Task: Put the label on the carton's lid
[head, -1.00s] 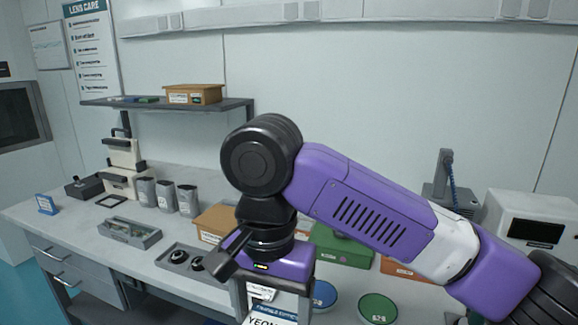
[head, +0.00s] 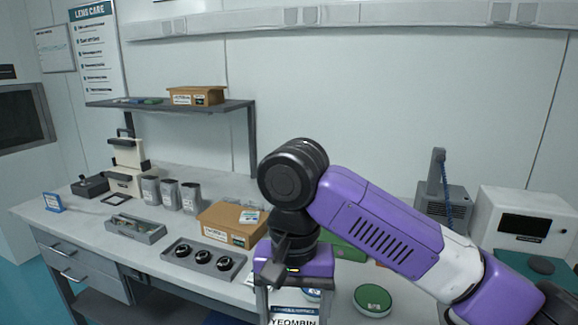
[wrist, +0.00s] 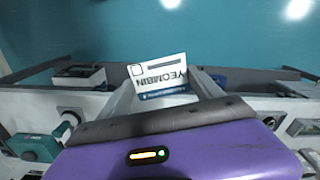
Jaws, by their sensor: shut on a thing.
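My gripper (head: 293,292) hangs over the front of the table, pointing down, right of the carton. It is shut on a white label (head: 293,318) with a blue band and the printed name YEOMBIN. The label also shows in the wrist view (wrist: 162,76) between my fingers, tilted, with teal floor behind it. A brown carton (head: 226,233) stands on the table left of my gripper. A small pale printed piece (head: 249,216) shows at its lid's right side. Another brown carton (head: 196,96) sits on the shelf; the frames do not tell which carton is meant.
A grey tray (head: 204,274) with three black round parts lies in front of the table carton. Grey cups (head: 170,194) and another tray (head: 135,229) stand left. A green disc (head: 373,299) lies right. My arm partly hides a green box (head: 347,251).

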